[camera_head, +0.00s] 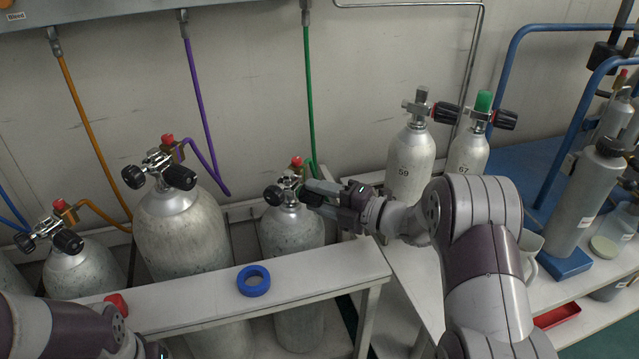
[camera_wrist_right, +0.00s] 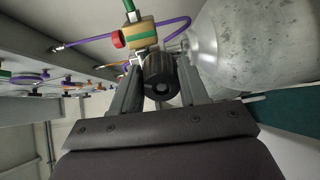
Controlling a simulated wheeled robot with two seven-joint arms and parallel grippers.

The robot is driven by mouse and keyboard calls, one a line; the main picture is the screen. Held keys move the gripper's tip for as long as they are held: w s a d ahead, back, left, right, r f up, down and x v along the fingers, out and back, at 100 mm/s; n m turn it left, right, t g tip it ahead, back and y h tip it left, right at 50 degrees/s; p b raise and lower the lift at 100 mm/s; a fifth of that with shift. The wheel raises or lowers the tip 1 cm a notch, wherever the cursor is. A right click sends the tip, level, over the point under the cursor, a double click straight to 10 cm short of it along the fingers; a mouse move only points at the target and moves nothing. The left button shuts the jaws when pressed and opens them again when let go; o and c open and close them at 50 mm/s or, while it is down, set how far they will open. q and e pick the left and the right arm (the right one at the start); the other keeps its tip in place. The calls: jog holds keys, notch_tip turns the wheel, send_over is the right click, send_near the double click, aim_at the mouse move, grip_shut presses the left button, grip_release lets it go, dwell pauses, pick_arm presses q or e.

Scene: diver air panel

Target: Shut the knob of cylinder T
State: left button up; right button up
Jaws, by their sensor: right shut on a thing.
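A grey cylinder (camera_head: 290,232) stands behind the white rail, with a green hose (camera_head: 309,95) running to its valve; no letter is readable on it. Its valve has two black knobs, one to the left (camera_head: 273,195) and one to the right (camera_head: 311,196). My right gripper (camera_head: 322,194) is shut on the right knob. In the right wrist view the black knob (camera_wrist_right: 160,82) sits between the two fingers (camera_wrist_right: 158,92), beside the cylinder's shoulder (camera_wrist_right: 212,45). My left arm shows at the lower left; its gripper is out of view.
Other cylinders with orange and purple hoses stand to the left (camera_head: 182,235) (camera_head: 82,272). A blue ring (camera_head: 253,281) and a red piece (camera_head: 117,304) lie on the white rail (camera_head: 320,270).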

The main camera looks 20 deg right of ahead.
jog(key=m+p, duration=0.5)
jog(key=shift+r, duration=0.2)
jog(key=shift+f+m+y+p, duration=0.15)
jog(key=shift+m+p, duration=0.8)
jog(key=shift+m, duration=0.05)
jog(key=shift+f+m+y+p, duration=0.1)
jog(key=shift+m+y+p, duration=0.05)
jog(key=shift+m+p, duration=0.8)
jog(key=o, duration=1.1)
jog(key=shift+c, duration=0.2)
jog(key=p+v, duration=0.2)
jog(key=v, duration=1)
jog(key=shift+s+d+r, duration=0.1)
jog(key=shift+s+d, duration=0.05)
jog(key=shift+d, duration=0.2)
